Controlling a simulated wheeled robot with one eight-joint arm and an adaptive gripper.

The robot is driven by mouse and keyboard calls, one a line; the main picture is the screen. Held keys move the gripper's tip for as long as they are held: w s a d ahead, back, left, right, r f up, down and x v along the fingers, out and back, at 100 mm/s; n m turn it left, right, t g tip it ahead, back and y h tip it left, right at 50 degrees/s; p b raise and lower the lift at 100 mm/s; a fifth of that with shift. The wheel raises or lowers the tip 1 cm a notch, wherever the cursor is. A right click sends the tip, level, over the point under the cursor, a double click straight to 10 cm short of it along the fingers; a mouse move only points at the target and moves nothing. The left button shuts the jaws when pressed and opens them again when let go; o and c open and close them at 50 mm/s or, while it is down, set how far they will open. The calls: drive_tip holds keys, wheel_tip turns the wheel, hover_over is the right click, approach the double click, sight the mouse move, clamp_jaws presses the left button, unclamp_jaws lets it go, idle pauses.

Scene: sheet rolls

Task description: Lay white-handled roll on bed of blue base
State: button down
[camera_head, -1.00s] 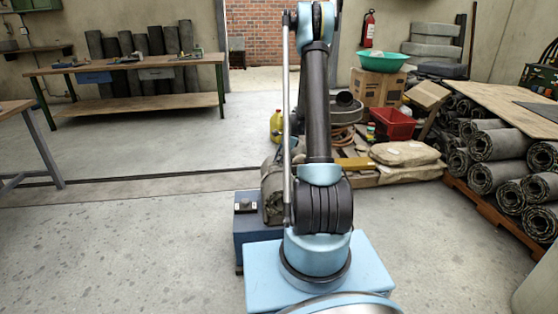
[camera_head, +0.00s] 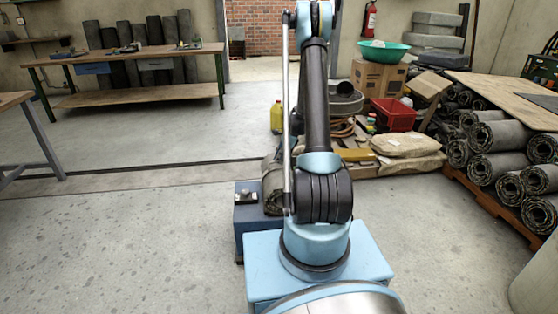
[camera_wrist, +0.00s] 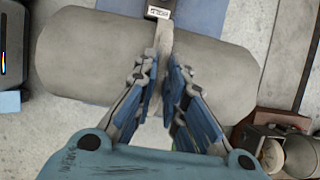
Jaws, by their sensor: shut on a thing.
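In the wrist view, the roll (camera_wrist: 85,55) is a thick pale grey cylinder lying crosswise beneath my gripper (camera_wrist: 163,85). Its whitish handle (camera_wrist: 164,40) rises at its middle, and the blue-padded fingers are closed on it from both sides. A blue surface (camera_wrist: 203,14), likely the blue base, shows past the roll's far side, with a small labelled fitting. In the head view, the dark blue base (camera_head: 246,232) stands left of my arm's foot. A grey-olive rounded thing (camera_head: 272,180), probably the roll, is at its top, partly behind my arm. Contact between roll and bed cannot be told.
A rack of dark rolls (camera_head: 498,165) stands at the right. Sacks (camera_head: 405,150), a red crate (camera_head: 393,113) and a cardboard box (camera_head: 378,80) lie behind my arm. A workbench (camera_head: 130,60) is at the back left. Floor left of the base is clear.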

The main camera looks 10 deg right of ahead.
drive_tip(key=c, duration=1.7)
unclamp_jaws()
drive_tip(key=shift+o, duration=0.2)
drive_tip(key=v, duration=1.2)
drive_tip(key=s+a+r+n+h, duration=0.1)
drive_tip(key=s+a+r+n, duration=0.3)
drive_tip(key=s+r, duration=0.7)
drive_tip(key=s+a+r+n+h, duration=0.1)
drive_tip(key=s+r+n, duration=0.4)
drive_tip(key=s, duration=0.7)
drive_tip(key=s+f+n+t+h, duration=0.1)
drive_tip(key=s+f+n, duration=0.2)
drive_tip(key=s, duration=0.7)
drive_tip(key=s+f+n+t+h, duration=0.1)
drive_tip(key=s+f+n, duration=0.2)
drive_tip(key=s+n, duration=0.3)
drive_tip(key=shift+s+n+h, duration=0.3)
drive_tip(key=shift+s+n, duration=0.1)
drive_tip(key=shift+s, duration=2.05)
